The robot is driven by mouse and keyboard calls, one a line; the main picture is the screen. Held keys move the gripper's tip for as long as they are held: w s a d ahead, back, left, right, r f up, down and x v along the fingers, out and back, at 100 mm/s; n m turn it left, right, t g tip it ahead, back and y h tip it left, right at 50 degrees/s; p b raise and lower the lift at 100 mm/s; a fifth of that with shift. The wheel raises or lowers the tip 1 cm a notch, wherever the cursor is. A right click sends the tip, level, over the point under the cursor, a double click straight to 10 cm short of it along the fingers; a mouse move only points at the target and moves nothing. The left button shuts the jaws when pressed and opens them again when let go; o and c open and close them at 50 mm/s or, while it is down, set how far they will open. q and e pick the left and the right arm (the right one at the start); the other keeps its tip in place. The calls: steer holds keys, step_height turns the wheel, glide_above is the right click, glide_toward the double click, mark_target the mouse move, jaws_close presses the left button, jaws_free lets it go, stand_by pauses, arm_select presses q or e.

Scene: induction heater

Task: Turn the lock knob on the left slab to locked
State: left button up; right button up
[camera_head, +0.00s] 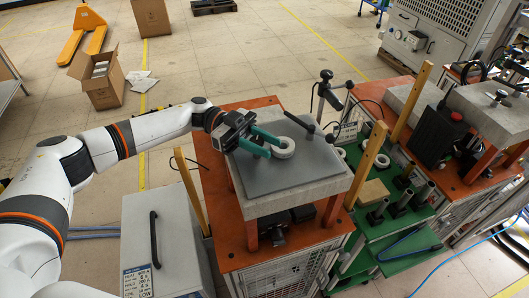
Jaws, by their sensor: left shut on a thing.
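The left slab (330,187) is a thick grey block with a dark flat top plate (258,178), standing on orange supports. A white ring (287,153) lies on the plate. My left gripper (274,149) reaches in from the left, its two teal fingers at the ring's left side and shut on it. A dark bar (297,123) slants across the slab's far edge. I cannot make out a lock knob on the left slab or its setting. My right gripper is not in view.
An orange cabinet (226,228) carries the slab. Wooden posts (192,188) stand beside it. A green bench (418,216) with dark metal posts and white rings is at right. Further right is another grey slab (490,118) with a small knob (498,97). A grey box (172,222) stands at front left.

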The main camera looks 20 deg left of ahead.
arm_select(q)
steer(key=m+g+y+b, duration=0.1)
steer(key=g+b, duration=0.1)
steer(key=m+g+y+b, duration=0.1)
steer(key=m+g+b, duration=0.1)
steer(key=m+g+y+b, duration=0.1)
steer(key=g+b, duration=0.1)
steer(key=shift+s+a+f+m+g+y, duration=0.15)
steer(key=shift+s+m+g+y, duration=0.15)
steer(key=shift+m, duration=0.1)
steer(key=shift+a+r+m+g+y+b, duration=0.1)
steer(key=shift+r+m+g+y+b, duration=0.1)
steer(key=shift+m+g+y+b, duration=0.85)
steer(key=shift+s+n, duration=0.1)
steer(key=shift+n, duration=0.15)
steer(key=shift+r, duration=0.1)
steer(key=o, duration=1)
steer(key=shift+c, duration=0.2)
